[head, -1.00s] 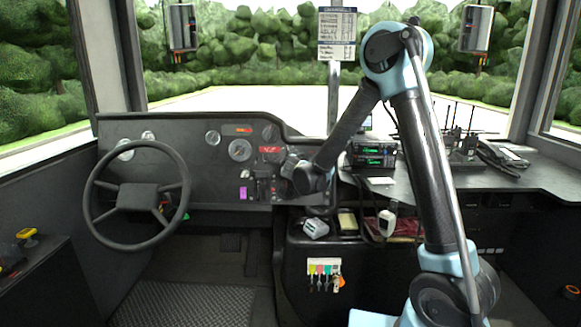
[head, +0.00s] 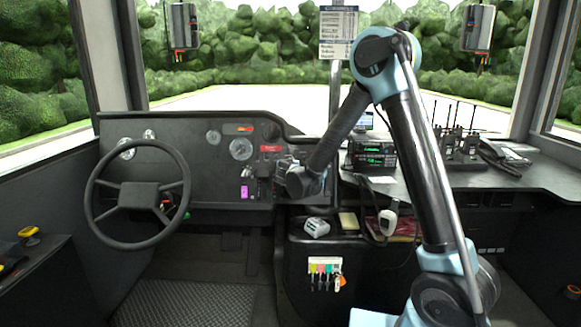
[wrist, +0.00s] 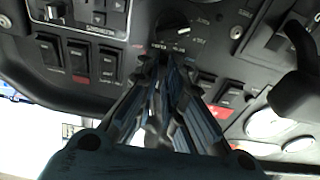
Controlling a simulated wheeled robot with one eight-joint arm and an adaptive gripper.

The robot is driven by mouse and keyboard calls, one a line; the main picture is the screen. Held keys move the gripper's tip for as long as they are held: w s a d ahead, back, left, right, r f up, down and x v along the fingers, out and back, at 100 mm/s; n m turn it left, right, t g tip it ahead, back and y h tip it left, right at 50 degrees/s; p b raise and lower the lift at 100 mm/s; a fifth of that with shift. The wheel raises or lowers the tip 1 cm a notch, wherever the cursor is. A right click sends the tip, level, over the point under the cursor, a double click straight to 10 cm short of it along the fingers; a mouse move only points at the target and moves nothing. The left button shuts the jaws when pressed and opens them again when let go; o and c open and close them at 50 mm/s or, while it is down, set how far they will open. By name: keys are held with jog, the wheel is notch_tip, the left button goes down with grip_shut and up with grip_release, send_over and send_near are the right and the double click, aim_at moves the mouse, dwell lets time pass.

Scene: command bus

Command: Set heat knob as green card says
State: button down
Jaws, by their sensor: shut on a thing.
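My gripper (wrist: 165,62) reaches to the dark dashboard panel in the wrist view, its fingers close together on a small control that they hide. Just beyond the fingertips is a round black knob (wrist: 172,24) with a white pointer mark and small labels around it. I cannot make out the labels or tell whether this knob is the one held. In the head view, my gripper (head: 282,176) is at the panel right of the steering wheel. A small green tag (head: 328,268) hangs among coloured tags on the lower console; no writing on it is legible.
Rocker switches (wrist: 48,52) flank the fingers on the panel. A large dark lever (wrist: 296,100) sticks out at right in the wrist view. The steering wheel (head: 138,243) is left of my arm. A radio (head: 372,153) and handsets (head: 462,145) stand on the right shelf.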

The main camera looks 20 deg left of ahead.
jog(key=m, duration=0.4)
jog(key=shift+h, duration=0.4)
jog(key=shift+a+m+h, duration=0.1)
jog(key=shift+m+h, duration=0.2)
jog(key=shift+m, duration=1.6)
jog(key=c, duration=2)
grip_release()
jog(key=shift+s, duration=0.1)
jog(key=v, duration=1.1)
jog(key=shift+s, duration=0.4)
jog(key=shift+r, duration=0.1)
